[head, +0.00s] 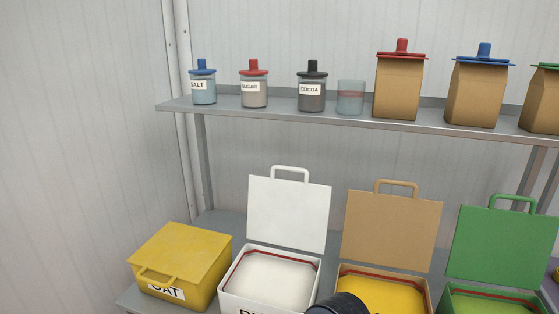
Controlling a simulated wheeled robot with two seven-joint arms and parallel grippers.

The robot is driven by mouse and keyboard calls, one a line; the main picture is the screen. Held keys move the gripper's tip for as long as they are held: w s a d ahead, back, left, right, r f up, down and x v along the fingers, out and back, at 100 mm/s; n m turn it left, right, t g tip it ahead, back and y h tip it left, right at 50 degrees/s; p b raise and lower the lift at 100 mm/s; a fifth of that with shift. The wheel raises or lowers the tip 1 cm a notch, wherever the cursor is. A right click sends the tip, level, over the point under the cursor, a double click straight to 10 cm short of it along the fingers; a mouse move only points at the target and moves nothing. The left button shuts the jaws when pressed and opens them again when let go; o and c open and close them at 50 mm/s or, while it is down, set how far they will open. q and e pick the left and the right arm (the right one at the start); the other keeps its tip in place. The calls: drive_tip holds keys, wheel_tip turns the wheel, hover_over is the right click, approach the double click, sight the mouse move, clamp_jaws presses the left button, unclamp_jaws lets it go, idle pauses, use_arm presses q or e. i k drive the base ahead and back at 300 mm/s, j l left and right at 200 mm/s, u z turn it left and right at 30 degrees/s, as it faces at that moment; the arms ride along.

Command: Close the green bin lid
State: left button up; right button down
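The green bin (500,304) stands at the lower right on the lower shelf, cut off by the bottom edge of the picture. Its lid (503,246) is open and upright at the back, with a green handle (512,199) on its top edge. A dark rounded part, likely of my own arm, shows at the bottom middle in front of the tan bin. Neither gripper's fingers are in view.
Left of it stand a tan bin (429,291) and a white bin (225,295), both with lids upright. A yellow bin (150,289) at far left is closed. The upper shelf (280,115) holds jars and boxes above the lids.

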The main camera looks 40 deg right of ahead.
sight(490, 246)
drive_tip(key=z, duration=3)
drive_tip(key=u, duration=0.7)
drive_tip(key=l+u, duration=0.6)
drive_tip(key=u, duration=0.2)
drive_tip(key=l+u, duration=0.4)
drive_tip(key=k+l+u, duration=0.15)
drive_tip(key=u, duration=0.25)
